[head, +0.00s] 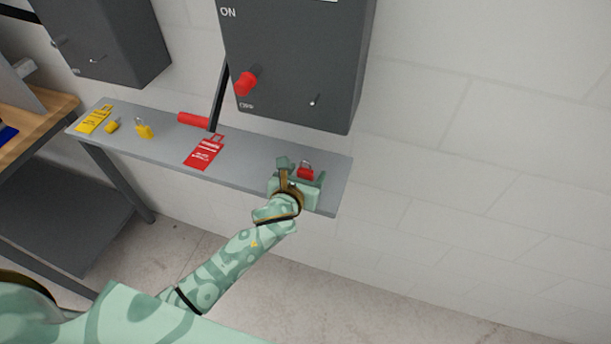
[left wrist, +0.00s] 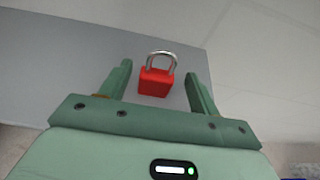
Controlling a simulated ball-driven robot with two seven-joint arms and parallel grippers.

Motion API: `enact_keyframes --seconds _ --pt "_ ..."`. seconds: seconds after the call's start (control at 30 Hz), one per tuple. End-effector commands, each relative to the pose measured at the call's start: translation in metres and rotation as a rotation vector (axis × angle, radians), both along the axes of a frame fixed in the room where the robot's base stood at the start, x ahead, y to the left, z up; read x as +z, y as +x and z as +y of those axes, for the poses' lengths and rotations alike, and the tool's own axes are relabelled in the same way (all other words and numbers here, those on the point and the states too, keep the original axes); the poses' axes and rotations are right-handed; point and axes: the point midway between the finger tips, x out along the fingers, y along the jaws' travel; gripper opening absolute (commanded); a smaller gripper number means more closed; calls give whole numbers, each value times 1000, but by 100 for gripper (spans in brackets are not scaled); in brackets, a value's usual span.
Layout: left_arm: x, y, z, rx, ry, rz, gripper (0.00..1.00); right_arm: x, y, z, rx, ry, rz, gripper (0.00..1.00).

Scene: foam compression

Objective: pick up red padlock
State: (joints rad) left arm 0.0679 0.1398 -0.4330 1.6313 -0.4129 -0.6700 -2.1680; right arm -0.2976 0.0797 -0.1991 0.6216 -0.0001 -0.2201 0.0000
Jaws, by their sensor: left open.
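The red padlock (head: 305,172) lies near the right end of the grey shelf (head: 245,172). In the left wrist view the red padlock (left wrist: 155,80) shows its red body and silver shackle, with the shackle pointing away from the gripper. My left gripper (head: 299,165) is open at the padlock. In the left wrist view its two fingers (left wrist: 159,78) stand on either side of the padlock, with a gap on both sides. My right gripper is in neither view.
A red tag (head: 204,151), a red cylinder (head: 193,119), yellow padlocks (head: 143,130) and a yellow tag (head: 94,119) lie further left on the shelf. A grey switch box (head: 295,65) with a red knob (head: 246,83) and a dark lever hangs above. The shelf ends just right of the gripper.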

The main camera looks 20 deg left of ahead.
Motion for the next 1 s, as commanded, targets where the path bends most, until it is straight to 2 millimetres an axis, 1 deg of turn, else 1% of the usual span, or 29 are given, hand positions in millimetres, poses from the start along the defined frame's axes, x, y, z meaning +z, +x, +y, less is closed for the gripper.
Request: enact_keyframes --seconds 0.03,0.07,0.2,0.47,0.57,0.6,0.63,0.67,0.9,1.0 --pt "-9 8 2 2 1 1 62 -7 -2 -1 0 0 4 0" --pt "-12 12 3 1 -1 1 62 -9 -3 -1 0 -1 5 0" --pt "-18 28 2 -1 -1 0 62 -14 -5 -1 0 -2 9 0" --pt "-17 31 2 -1 1 1 62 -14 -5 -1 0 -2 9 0" --pt "-17 31 2 -1 1 1 37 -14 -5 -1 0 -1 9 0" --pt "-17 31 2 -1 1 1 26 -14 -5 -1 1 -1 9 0" --pt "-17 31 2 -1 1 1 17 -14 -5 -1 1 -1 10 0" --pt "-17 31 2 -1 1 1 11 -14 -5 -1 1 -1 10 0" --pt "-17 31 2 -1 0 0 11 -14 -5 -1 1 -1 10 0" --pt "-14 31 2 -1 1 0 11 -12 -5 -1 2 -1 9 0"
